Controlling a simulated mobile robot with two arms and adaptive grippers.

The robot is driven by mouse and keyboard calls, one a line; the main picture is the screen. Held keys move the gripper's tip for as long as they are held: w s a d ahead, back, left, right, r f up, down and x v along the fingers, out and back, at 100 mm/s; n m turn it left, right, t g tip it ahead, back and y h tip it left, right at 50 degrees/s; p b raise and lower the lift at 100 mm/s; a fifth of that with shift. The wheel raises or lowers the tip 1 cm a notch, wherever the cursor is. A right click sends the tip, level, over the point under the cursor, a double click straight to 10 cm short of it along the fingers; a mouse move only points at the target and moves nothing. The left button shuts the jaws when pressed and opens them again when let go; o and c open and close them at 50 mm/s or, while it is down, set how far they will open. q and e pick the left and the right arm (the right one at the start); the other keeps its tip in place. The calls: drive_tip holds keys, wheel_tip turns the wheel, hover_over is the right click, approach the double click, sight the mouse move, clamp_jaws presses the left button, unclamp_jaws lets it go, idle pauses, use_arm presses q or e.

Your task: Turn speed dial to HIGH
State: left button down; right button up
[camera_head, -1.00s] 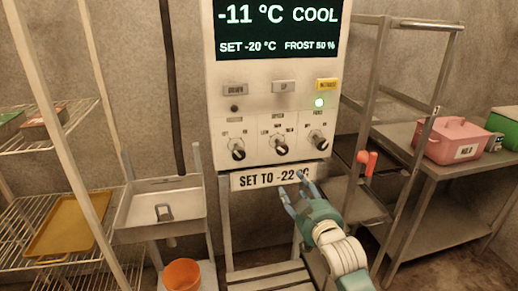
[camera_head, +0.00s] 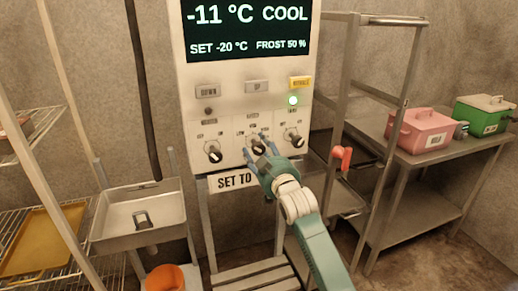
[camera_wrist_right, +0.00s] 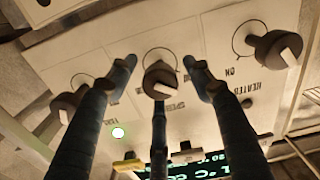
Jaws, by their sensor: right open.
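The speed dial (camera_head: 258,142) is the middle of three black knobs with pale pointers on the control panel (camera_head: 240,115). In the right wrist view, where the panel appears upside down, the speed dial (camera_wrist_right: 160,82) is at the centre with the SPEED lettering beside it. My right gripper (camera_head: 260,152) is open in front of this dial. In the right wrist view the gripper's (camera_wrist_right: 160,66) fingers spread to either side of the knob, with a third finger below it. I cannot tell whether any finger touches it. My left gripper is not in view.
Neighbouring dials flank it on the left (camera_head: 212,151) and right (camera_head: 293,141). A green light (camera_head: 293,100) glows above the right one. The display (camera_head: 247,29) reads -11 °C COOL. My gripper partly covers the SET TO sign (camera_head: 233,181). A red handle (camera_head: 342,157) is at right.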

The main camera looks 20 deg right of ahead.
drive_tip(key=shift+w, duration=0.1)
drive_tip(key=c, duration=1.2)
drive_tip(key=m+p, duration=0.1)
drive_tip(key=m, duration=0.1)
drive_tip(key=m+p, duration=0.1)
drive_tip(key=shift+r+m, duration=0.2)
drive_tip(key=shift+m, duration=0.2)
drive_tip(key=m+p, duration=0.3)
drive_tip(key=m, duration=0.2)
drive_tip(key=m+p, duration=0.2)
drive_tip(key=m, duration=0.3)
drive_tip(key=shift+m, duration=0.4)
drive_tip(key=m+p, duration=0.1)
drive_tip(key=m, duration=0.4)
drive_tip(key=shift+d, duration=0.1)
drive_tip(key=shift+m+p, duration=0.3)
